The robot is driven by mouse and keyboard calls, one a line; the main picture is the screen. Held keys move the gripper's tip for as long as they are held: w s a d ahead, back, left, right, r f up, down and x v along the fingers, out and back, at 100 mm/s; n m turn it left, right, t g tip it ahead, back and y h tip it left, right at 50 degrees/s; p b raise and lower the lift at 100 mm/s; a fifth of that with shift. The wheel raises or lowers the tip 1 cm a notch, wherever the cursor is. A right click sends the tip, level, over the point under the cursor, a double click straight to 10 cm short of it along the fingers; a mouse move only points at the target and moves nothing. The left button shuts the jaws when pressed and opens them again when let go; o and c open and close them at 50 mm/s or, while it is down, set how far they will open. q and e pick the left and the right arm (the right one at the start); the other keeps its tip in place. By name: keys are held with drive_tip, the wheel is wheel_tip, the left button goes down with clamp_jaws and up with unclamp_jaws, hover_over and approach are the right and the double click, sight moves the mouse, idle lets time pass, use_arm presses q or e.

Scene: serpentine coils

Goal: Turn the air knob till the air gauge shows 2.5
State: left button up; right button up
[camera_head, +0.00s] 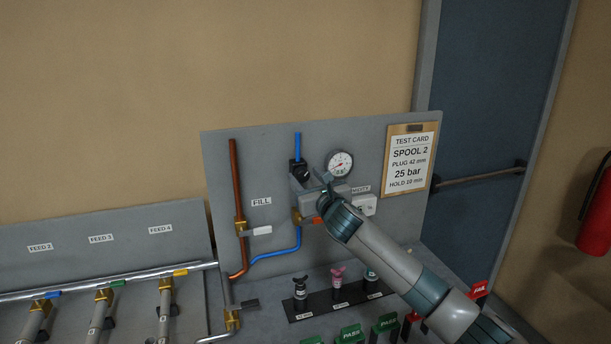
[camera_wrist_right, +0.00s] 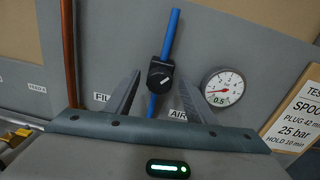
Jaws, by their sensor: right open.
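The air gauge (camera_wrist_right: 223,88) is a round white dial to the right of the knob, also visible in the head view (camera_head: 340,162). Its face carries "0.5" at the bottom and a red needle; the fine scale is too small to read. My right gripper (camera_wrist_right: 157,97) is open and empty, with its fingers apart on either side below the knob in the wrist view. My left gripper is out of view.
A grey panel (camera_head: 222,160) carries a copper pipe (camera_head: 235,180), the fill valve (camera_head: 258,231) and a test card (camera_head: 409,162). Below stand several small plugs on a black strip (camera_head: 325,305) and green PASS blocks (camera_head: 351,334). Feed pipes (camera_head: 105,295) lie at left.

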drive_tip(key=shift+w+a, duration=0.1)
drive_tip(key=shift+w, duration=0.05)
drive_tip(key=shift+c, duration=0.6)
drive_tip(key=c, duration=0.9)
